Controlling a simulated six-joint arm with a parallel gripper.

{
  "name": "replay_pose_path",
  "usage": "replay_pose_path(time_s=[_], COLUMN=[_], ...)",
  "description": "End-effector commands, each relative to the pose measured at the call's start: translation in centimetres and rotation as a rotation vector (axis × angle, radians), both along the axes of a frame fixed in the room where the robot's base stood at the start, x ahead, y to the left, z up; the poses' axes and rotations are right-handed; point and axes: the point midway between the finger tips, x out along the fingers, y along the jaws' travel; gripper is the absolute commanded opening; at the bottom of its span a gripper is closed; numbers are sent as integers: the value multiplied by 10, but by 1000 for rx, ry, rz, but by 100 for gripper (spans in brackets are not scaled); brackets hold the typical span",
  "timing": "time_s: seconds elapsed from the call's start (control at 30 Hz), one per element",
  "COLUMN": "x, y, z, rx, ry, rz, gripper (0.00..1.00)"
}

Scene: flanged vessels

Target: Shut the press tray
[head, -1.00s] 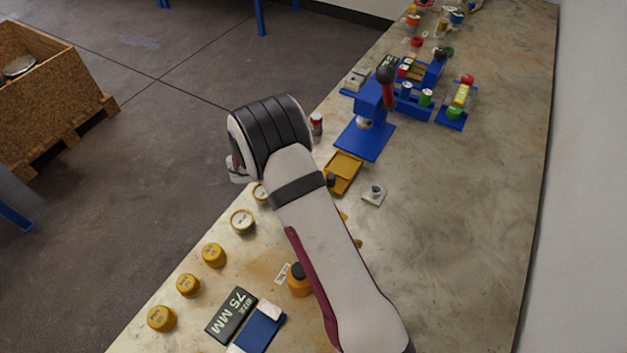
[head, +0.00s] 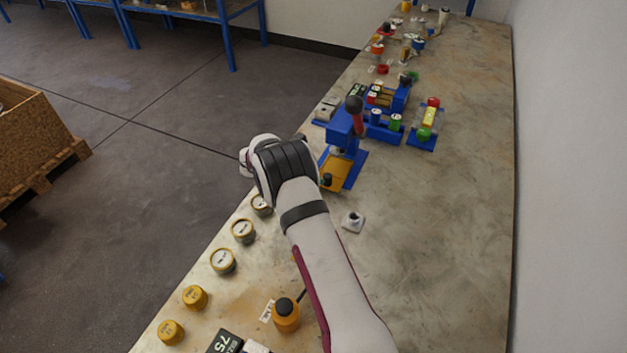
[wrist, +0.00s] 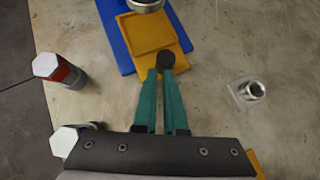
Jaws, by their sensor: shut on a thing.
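The yellow press tray (wrist: 150,36) is a shallow square plate with a raised rim and a dark round knob (wrist: 166,60) at its near end. My gripper (wrist: 160,75) has its teal fingers closed on this knob. Most of the tray lies over the blue press base (wrist: 115,38), under the round metal ram (wrist: 145,4) at the top of the wrist view. Its knob end sticks out past the base. In the head view, the tray (head: 336,171) shows beside my arm, below the blue press (head: 342,130) with its red, black-balled lever. My fingers are hidden there.
A red and white hex-topped cylinder (wrist: 60,70) stands left of the tray. A grey flanged piece (wrist: 248,92) sits to the right. Several yellow-rimmed vessels (head: 222,261) line the table's left edge. The table's right side (head: 440,230) is clear.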

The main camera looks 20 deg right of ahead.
Motion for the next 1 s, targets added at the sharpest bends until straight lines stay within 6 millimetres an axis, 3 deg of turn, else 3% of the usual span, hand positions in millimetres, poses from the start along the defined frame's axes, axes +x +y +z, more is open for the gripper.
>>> replay_pose_path(time_s=[0.03,0.17,0.3,0.6,0.9,0.97,1.0], x=[0,-2,-11,-30,-37,-47,-61], y=[-7,1,38,94,105,100,95], z=[0,0,1,60,75,87,101], rx=[-6,-7,-3,-1,8,45,92], ry=[0,1,0,-3,-8,-41,-83], rz=[-5,-3,5,1,-14,-86,-179], gripper=[0,0,0,0,0,0,0])
